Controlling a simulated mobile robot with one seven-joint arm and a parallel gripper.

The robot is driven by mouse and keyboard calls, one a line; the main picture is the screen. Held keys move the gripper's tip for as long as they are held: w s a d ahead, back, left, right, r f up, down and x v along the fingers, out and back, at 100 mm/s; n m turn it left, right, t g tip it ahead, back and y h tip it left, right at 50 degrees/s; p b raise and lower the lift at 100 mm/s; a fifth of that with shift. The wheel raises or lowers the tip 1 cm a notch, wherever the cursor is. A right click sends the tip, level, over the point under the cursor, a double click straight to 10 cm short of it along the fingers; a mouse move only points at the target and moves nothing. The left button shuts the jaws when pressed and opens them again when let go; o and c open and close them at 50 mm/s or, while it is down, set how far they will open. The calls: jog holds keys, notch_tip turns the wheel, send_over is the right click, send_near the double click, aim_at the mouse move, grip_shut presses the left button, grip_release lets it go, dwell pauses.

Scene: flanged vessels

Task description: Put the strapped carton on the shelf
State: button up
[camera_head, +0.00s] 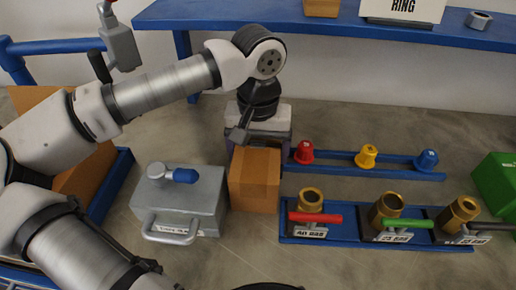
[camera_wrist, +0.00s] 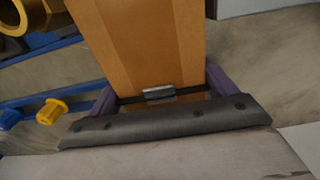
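The strapped carton (camera_head: 254,185) is a brown box with a lighter tape band, standing right of the grey metal case in the head view. In the wrist view the carton (camera_wrist: 150,45) fills the upper middle, with a dark strap and a grey buckle (camera_wrist: 158,93) near my gripper. My gripper (camera_wrist: 160,92) has a purple finger against each side of the carton and looks shut on it. In the head view my gripper (camera_head: 258,146) is at the carton's far upper end. Whether the carton touches the floor is unclear. The blue shelf (camera_head: 240,14) runs along the back wall.
On the shelf are a small box (camera_head: 322,7), a sign (camera_head: 402,10) and a nut (camera_head: 478,19). The grey case (camera_head: 180,205) is close on the carton's left. Brass valves (camera_head: 390,208) and coloured caps (camera_head: 367,155) on blue rails are to the right.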

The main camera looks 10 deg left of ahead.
jog(key=shift+o, duration=1.4)
